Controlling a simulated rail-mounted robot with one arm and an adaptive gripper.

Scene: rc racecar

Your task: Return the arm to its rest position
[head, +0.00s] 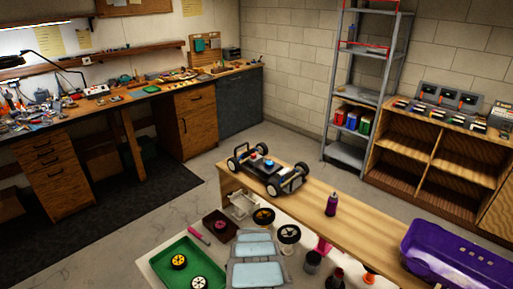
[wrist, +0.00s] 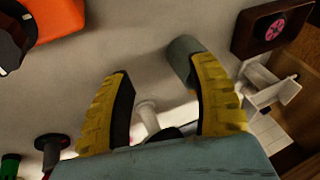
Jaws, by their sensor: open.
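My gripper (wrist: 163,67) shows in the wrist view with two yellow ribbed fingers and dark inner pads. The fingers are spread apart and hold nothing. A small white post-like part (wrist: 148,117) shows between and beyond them, apart from both as far as I can tell. A grey cylinder (wrist: 184,52) lies behind the right finger, partly hidden. There, the car chassis (head: 266,171) with black wheels stands on the wooden bench (head: 345,207).
The purple car shell (head: 458,255) and a purple bottle (head: 332,204) stand on the bench. In the wrist view, a brown box (wrist: 248,45) and white bracket (wrist: 270,90) lie right.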

